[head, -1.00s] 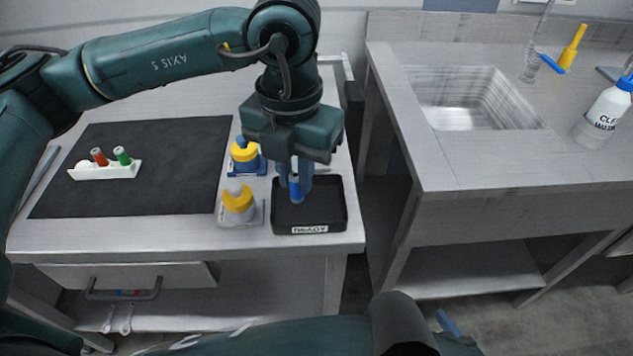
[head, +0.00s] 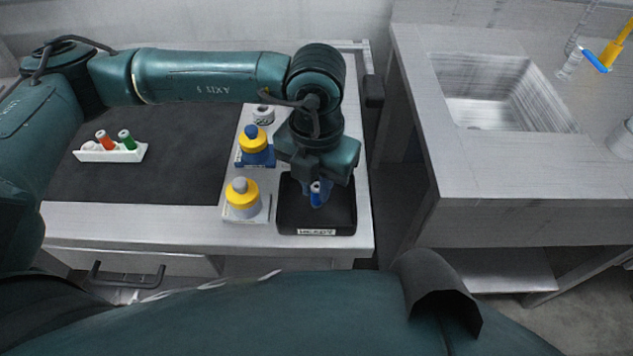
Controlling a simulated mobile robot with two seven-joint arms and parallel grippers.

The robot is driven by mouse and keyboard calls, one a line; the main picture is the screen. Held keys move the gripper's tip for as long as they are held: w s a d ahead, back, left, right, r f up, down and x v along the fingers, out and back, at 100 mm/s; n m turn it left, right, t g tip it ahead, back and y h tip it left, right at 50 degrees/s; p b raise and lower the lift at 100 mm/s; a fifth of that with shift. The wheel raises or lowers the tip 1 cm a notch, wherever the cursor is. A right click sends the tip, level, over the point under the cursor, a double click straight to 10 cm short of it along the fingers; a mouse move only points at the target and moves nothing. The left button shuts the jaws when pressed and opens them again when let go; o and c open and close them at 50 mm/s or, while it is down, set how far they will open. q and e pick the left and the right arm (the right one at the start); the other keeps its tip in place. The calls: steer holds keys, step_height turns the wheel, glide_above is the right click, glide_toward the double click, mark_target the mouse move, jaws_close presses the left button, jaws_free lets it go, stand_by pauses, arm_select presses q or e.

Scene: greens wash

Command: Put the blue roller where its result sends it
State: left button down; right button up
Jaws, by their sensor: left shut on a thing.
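The blue roller (head: 316,198) is a small blue cylinder in the jaws of my left gripper (head: 318,188). The gripper is shut on it and points down over the black tray (head: 345,222) with a white label, which seems to read READY, at its front. I cannot tell whether the roller touches the tray floor. No other roller shows in the tray. My right gripper is not in view; a large dark green part of mine fills the bottom of the picture.
A white rack (head: 128,156) with red and green rollers stands on the dark mat (head: 180,185). Yellow-and-blue (head: 254,147) and yellow-and-grey (head: 243,198) devices stand left of the tray. A drawer handle (head: 125,280) shows at the front. The sink (head: 490,110) is at right.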

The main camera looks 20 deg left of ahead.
arm_select(q)
steer(key=shift+f, duration=0.4)
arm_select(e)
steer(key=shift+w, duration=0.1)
arm_select(q)
steer(key=shift+f, duration=0.1)
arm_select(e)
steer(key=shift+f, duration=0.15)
arm_select(q)
steer(key=c, duration=1.8)
jaws_free()
steer(key=shift+f+b, duration=0.1)
steer(key=shift+b, duration=0.2)
steer(key=o, duration=0.5)
steer(key=shift+c, duration=0.2)
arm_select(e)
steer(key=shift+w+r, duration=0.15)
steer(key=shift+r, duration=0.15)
